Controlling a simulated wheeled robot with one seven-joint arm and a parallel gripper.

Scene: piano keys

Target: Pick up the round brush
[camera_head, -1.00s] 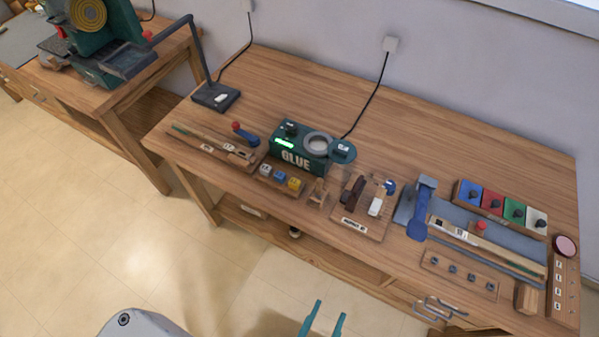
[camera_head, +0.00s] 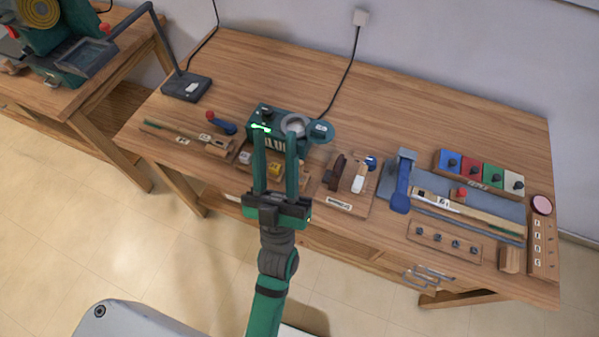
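I cannot tell for sure which item is the round brush. A small labelled board (camera_head: 346,205) on the bench holds a dark brown upright piece (camera_head: 335,173), a white block (camera_head: 358,183) and a small blue round-ended piece (camera_head: 371,163). A red-and-blue handled item (camera_head: 222,122) lies toward the left of the bench. My gripper (camera_head: 275,135) is open and empty, its two green fingers apart and pointing toward the back of the bench. It overlaps the green glue box (camera_head: 262,114) in the picture and hides part of it. I see no contact.
The wooden bench (camera_head: 440,112) has free room at the back. A blue clamp-like tool (camera_head: 402,182) and a row of coloured panels (camera_head: 478,171) stand to the right. A lamp base (camera_head: 186,87) is at the left. A board with several dark knobs (camera_head: 441,243) lies near the front.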

